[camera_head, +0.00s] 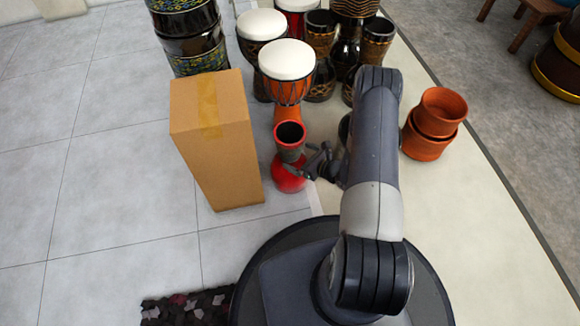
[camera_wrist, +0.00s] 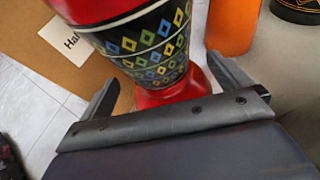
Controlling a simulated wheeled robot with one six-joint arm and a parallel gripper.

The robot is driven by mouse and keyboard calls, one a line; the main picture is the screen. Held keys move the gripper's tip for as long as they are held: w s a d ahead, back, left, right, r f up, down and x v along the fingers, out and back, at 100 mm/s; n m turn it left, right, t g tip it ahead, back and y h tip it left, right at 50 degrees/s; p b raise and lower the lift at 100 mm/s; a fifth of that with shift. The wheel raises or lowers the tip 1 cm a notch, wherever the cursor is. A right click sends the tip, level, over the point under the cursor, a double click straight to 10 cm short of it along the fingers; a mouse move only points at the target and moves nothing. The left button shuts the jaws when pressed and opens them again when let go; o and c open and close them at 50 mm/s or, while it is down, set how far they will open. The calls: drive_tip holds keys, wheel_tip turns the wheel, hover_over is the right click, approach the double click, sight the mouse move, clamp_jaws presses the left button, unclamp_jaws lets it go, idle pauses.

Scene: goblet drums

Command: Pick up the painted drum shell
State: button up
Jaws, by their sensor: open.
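The painted drum shell is a red goblet shape with a dark band of coloured diamonds (camera_wrist: 155,45). In the head view the painted drum shell (camera_head: 290,177) stands on the floor beside the cardboard box, with a dark open mouth at its top. My gripper (camera_head: 305,172) is low at its right side. In the wrist view my gripper (camera_wrist: 165,95) is open, with one finger on each side of the shell's narrower lower part. I cannot tell whether either finger touches it. Part of the shell's base is hidden behind my gripper's palm.
A tall cardboard box (camera_head: 222,140) stands close on the left. An orange-bodied drum with a white head (camera_head: 287,60) is just behind the shell. Terracotta pots (camera_head: 425,148) stand to the right of my arm. More drums crowd the back.

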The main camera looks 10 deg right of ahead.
drive_tip(key=b+x, duration=0.1)
drive_tip(key=x, duration=0.1)
drive_tip(key=shift+w+a+f, duration=0.15)
drive_tip(key=shift+a+f, duration=0.05)
drive_tip(key=shift+f, duration=0.15)
drive_tip(key=shift+w+a, duration=0.3)
drive_tip(key=shift+w, duration=0.1)
drive_tip(key=shift+c, duration=0.6)
drive_tip(key=c, duration=1.9)
drive_tip(key=shift+c, duration=0.5)
